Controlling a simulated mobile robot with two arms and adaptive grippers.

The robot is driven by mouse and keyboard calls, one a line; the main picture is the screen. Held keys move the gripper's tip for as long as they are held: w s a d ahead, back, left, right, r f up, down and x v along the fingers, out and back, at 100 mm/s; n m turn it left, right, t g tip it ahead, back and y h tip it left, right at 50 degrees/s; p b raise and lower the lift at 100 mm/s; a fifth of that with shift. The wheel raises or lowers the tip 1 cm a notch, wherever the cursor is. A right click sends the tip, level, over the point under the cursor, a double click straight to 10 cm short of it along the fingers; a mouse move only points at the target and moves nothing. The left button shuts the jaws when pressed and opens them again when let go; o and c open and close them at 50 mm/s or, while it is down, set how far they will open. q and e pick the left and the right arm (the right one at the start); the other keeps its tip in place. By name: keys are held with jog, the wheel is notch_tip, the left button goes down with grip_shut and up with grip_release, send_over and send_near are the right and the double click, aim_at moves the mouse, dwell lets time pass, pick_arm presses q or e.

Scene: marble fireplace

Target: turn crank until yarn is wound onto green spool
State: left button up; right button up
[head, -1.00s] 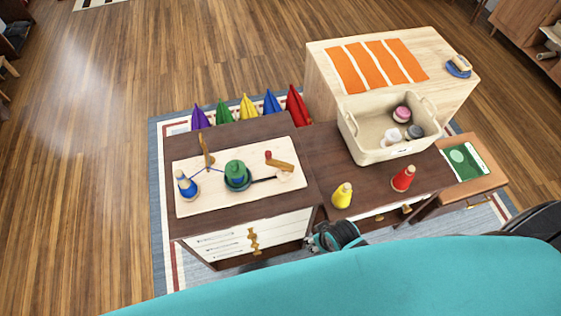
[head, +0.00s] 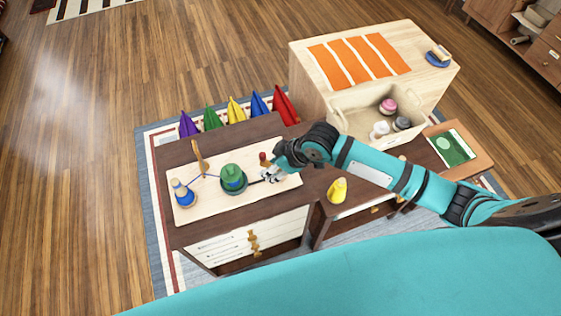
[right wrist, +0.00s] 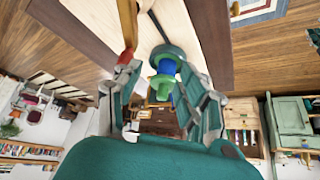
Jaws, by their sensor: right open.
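The green spool (head: 233,180) stands upright on a pale board. The blue spool (head: 184,193) stands at the board's left end. Thin blue yarn runs from it past a wooden post (head: 201,158) toward the green spool. The crank's red knob (head: 263,157) shows right of the green spool. My right gripper (head: 270,174) is low over the board beside the crank, which it partly covers. In the right wrist view its fingers (right wrist: 165,80) are apart, with green and blue spool parts seen beyond them. I cannot tell whether it touches the crank. My left gripper is out of view.
A yellow cone (head: 337,190) stands on the brown table right of the board. My right arm crosses in front of a cream bin (head: 350,103) holding several yarn rolls. A wooden block with orange strips (head: 360,60) stands behind.

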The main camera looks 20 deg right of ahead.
jog(key=d+r+n+g+h, duration=0.1)
jog(key=d+r+n+g, duration=0.1)
jog(key=d+r, duration=0.7)
jog(key=x, duration=0.5)
jog(key=p+x, duration=0.1)
jog(key=x, duration=0.5)
jog(key=w+p+x, duration=0.1)
jog(key=x, duration=0.5)
jog(key=shift+w+d+f, duration=0.1)
jog(key=shift+d+f, duration=0.05)
jog(key=shift+d, duration=0.05)
grip_shut()
